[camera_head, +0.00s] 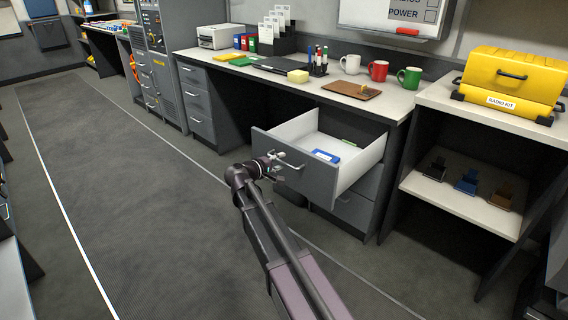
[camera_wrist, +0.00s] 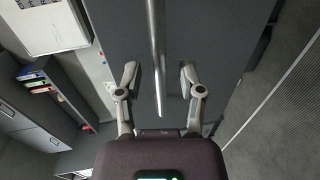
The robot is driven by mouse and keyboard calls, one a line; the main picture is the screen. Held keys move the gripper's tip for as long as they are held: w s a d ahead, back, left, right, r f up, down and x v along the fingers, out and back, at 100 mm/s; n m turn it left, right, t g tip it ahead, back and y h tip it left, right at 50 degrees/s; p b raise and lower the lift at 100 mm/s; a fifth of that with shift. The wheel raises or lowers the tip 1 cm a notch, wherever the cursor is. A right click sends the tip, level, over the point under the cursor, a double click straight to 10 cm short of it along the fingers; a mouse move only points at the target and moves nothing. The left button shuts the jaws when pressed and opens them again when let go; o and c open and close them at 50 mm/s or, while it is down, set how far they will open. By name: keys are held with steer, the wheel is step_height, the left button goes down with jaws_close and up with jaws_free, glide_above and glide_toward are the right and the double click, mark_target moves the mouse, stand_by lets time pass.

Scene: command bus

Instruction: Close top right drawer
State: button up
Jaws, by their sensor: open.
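The top right drawer (camera_head: 296,178) of the desk is pulled out, with a grey front and a white inside. A blue item (camera_head: 326,156) and a green item lie in it. My gripper (camera_head: 279,165) is at the drawer front, by its bar handle (camera_head: 291,163). In the wrist view my gripper (camera_wrist: 160,80) is open, with one finger on each side of the handle (camera_wrist: 157,55) and the grey drawer front (camera_wrist: 205,40) behind it. I cannot tell whether the fingers touch the front.
A shelf unit (camera_head: 460,205) with a yellow radio kit (camera_head: 512,78) stands at right. The floor (camera_head: 150,220) to the left is clear.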

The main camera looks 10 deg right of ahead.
steer(key=shift+w+d, duration=0.2)
steer(key=shift+d, duration=0.1)
